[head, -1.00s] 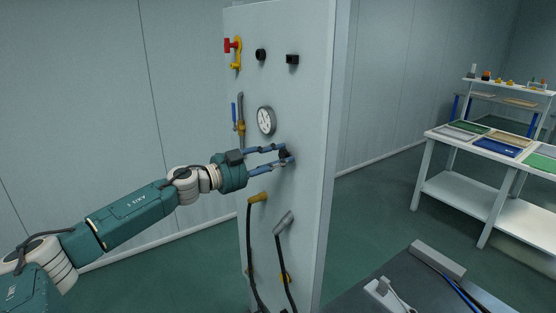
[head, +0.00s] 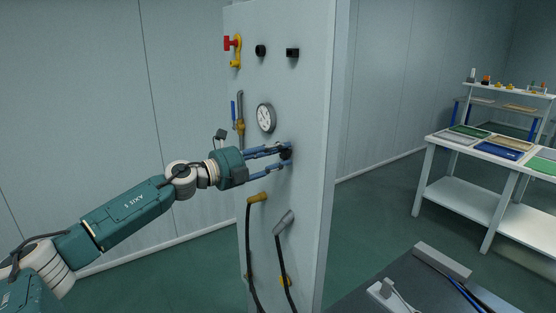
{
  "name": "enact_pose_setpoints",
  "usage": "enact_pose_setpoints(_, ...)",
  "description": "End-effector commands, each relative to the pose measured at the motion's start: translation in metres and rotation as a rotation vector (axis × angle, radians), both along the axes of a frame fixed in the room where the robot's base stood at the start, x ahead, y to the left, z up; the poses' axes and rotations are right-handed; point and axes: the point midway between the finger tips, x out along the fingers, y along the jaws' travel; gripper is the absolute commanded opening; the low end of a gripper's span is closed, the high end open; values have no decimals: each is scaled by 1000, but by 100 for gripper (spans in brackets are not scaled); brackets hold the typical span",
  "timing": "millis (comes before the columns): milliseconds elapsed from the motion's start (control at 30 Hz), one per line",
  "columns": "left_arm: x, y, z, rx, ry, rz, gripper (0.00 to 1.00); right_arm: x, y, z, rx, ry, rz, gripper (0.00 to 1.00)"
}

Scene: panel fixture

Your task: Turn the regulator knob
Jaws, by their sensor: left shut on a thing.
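The regulator knob (head: 286,152) is a small dark knob on the pale upright panel (head: 307,100), below and right of the round white gauge (head: 266,118). It is largely hidden by the blue fingers. My left gripper (head: 282,158) reaches the panel from the left and is shut on the knob, with its fingers on either side. The knob's angle is too small to read. My right gripper is not in view.
Above are a red-and-yellow valve (head: 235,48) and two black knobs. A blue-handled valve (head: 236,112) sits left of the gauge. Below, a yellow connector (head: 258,197) and a grey connector (head: 283,222) carry hanging black hoses. A white table (head: 430,142) with trays stands right.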

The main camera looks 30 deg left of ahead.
Motion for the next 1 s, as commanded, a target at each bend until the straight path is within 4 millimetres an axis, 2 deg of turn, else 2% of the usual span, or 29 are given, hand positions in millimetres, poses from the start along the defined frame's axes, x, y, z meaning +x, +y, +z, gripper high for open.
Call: enact_pose_setpoints(1000,1,-1,-11,878,-356,-7,6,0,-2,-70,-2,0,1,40)
